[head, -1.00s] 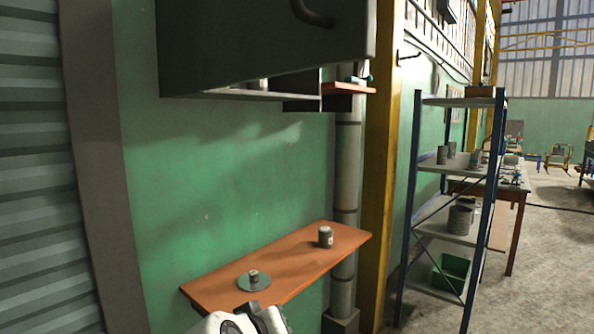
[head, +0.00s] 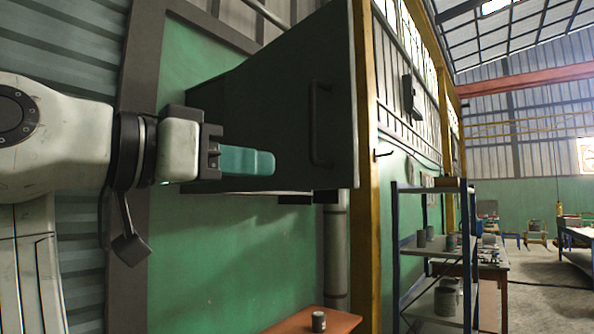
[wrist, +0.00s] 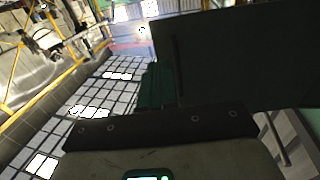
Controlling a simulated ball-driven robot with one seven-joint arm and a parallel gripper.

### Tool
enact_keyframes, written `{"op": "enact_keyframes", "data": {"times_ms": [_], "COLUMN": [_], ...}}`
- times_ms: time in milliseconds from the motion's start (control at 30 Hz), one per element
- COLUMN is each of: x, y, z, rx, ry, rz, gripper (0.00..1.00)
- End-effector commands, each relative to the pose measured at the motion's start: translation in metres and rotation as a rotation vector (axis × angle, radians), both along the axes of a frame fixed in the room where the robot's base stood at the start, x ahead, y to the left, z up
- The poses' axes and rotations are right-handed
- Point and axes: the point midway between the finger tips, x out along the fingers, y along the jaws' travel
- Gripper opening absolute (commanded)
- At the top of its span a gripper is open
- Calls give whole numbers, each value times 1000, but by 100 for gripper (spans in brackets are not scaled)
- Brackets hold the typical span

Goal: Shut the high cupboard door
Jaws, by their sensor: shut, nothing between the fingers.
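The high cupboard's dark grey door (head: 285,100) stands ajar in the head view. Its free edge is at the right, and an upright bar handle (head: 316,122) is near that edge. The door also fills the upper right of the wrist view (wrist: 240,60). My gripper (head: 270,162) has its teal fingers together and empty. In the head view it overlaps the door's lower face, left of the handle. I cannot tell whether the fingertips touch the door. In the wrist view the fingers (wrist: 152,85) show beside the door's edge. The cupboard's inside is hidden by the door.
An orange-brown wall shelf (head: 300,322) with a grey can (head: 318,321) is below. A yellow post (head: 366,230) and a blue-framed rack (head: 435,245) holding cans stand to the right. Open floor (head: 540,295) lies beyond the rack.

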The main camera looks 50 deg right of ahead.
Motion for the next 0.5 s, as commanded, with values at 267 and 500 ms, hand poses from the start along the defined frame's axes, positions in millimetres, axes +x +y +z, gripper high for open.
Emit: {"op": "enact_keyframes", "data": {"times_ms": [267, 500], "x": [-8, -16], "y": [-45, -92], "z": [0, 1], "rx": [3, 2], "ry": [0, 2], "rz": [-1, -1], "gripper": [0, 0]}}
